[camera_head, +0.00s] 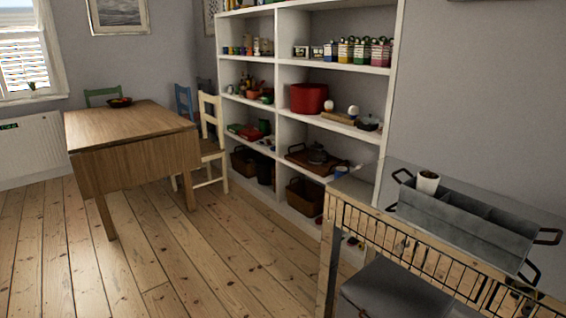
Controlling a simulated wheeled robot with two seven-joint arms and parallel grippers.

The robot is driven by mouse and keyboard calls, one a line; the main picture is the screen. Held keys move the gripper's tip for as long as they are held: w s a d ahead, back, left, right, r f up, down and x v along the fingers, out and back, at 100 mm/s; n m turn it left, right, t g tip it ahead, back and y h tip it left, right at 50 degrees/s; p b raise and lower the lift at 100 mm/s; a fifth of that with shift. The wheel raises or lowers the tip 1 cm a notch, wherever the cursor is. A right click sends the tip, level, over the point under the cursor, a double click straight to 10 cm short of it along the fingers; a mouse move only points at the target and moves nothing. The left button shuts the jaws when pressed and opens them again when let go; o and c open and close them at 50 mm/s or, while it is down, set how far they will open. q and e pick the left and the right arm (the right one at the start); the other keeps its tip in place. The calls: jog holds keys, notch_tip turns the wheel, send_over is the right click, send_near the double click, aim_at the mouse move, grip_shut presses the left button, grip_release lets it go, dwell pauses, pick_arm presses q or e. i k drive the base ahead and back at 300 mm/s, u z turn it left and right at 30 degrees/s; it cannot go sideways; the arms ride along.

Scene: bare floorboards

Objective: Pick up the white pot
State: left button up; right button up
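A small white pot (428,183) with dark contents at its top stands upright at the left end of a grey metal caddy (462,220) on the right. The caddy has compartments and dark handles at its ends. The pot's lower part is hidden by the caddy's wall, so I cannot see what it rests on. Neither of my grippers shows in the head view.
The caddy sits on a grey-topped unit (520,207) with a wire-grid front. White shelves (278,95) full of kitchenware line the wall. A wooden table (130,125) with chairs stands at the left. The middle floorboards (190,255) are clear.

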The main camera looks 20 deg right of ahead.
aim_at(428, 182)
jog(key=z, duration=0.9)
jog(key=i, duration=1.1)
jog(key=z, duration=1.25)
